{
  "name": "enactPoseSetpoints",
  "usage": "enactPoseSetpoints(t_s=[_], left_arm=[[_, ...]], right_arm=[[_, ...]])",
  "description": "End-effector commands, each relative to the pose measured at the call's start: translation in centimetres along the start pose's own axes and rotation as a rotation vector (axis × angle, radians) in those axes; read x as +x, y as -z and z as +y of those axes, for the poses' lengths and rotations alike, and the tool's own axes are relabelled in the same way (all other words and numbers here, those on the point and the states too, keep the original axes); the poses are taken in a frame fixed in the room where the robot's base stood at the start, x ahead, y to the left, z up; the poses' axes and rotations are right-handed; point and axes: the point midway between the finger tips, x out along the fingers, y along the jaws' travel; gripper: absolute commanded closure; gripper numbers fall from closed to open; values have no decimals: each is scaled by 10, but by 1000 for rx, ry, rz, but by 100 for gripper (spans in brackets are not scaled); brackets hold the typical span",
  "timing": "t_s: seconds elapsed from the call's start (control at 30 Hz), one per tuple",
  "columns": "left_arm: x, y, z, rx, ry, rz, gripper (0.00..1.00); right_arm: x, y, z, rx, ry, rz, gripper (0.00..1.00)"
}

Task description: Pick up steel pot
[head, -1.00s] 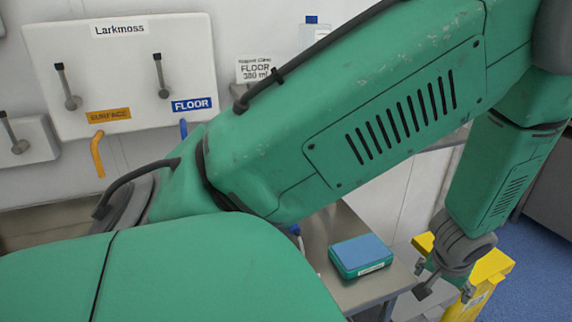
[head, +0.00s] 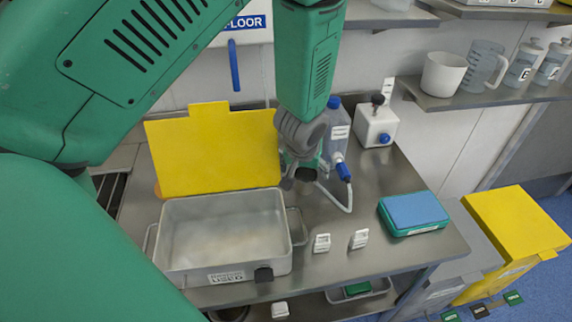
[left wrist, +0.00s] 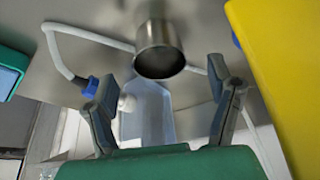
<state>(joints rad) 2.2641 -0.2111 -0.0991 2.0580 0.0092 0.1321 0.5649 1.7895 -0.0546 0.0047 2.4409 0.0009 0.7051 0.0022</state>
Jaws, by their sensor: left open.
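The steel pot (left wrist: 160,48) is a small shiny cylinder in the left wrist view, ahead of and between the fingers of my left gripper (left wrist: 160,85). The fingers are spread apart with clear gaps to the pot on both sides. In the head view my left gripper (head: 300,165) hangs over the steel counter, and the pot (head: 306,179) shows partly just under it, the rest hidden by the gripper. My right gripper is in no view.
A grey tray (head: 225,277) and an upright yellow board (head: 213,150) stand left of the gripper. A blue-capped bottle (head: 338,125) with a white hose is close behind. A green-blue box (head: 413,213) lies right. Two small white blocks (head: 322,243) sit in front.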

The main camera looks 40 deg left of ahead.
Motion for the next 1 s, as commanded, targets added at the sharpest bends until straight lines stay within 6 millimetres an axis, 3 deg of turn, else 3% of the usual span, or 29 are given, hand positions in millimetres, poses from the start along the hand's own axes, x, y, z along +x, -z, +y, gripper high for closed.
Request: enactPoseSetpoints(t_s=[0.5,0.77,0.8,0.93,1.0], left_arm=[[66,4,0,-2,0,-2,25],[69,4,0,-2,-1,-1,25],[69,4,0,-2,-1,-1,32],[69,4,0,-2,-1,-1,78],[69,4,0,-2,-1,-2,79]], right_arm=[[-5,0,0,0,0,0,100],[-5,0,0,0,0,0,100],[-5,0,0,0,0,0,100],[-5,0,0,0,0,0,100],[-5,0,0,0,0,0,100]])
